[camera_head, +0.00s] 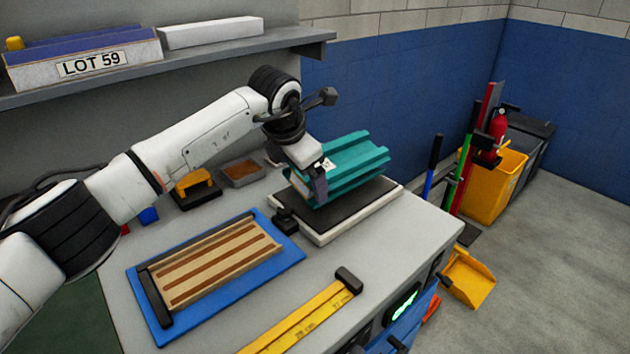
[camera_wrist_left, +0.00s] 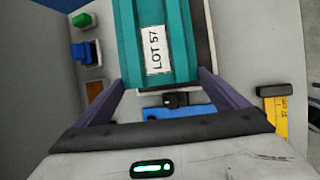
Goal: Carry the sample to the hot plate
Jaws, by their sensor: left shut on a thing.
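The sample is a teal ribbed panel (camera_head: 350,158). In the left wrist view its teal end (camera_wrist_left: 182,68) bears a white label reading LOT 57. My left gripper (camera_head: 318,178) is shut on the near left end of the panel, with a finger on each side in the wrist view. The hot plate (camera_head: 375,195) is a black slab on a pale base on the bench. The panel is over it, slightly tilted in the head view. I cannot tell whether its underside touches the plate. My right gripper is not in view.
A blue tray (camera_head: 283,262) with a striped wooden panel lies left of the hot plate. A yellow ruler (camera_head: 305,318) lies at the bench's front edge. A yellow-handled block (camera_head: 195,185) and a brown-filled tray (camera_head: 242,173) stand behind. A shelf (camera_head: 200,64) overhangs the back.

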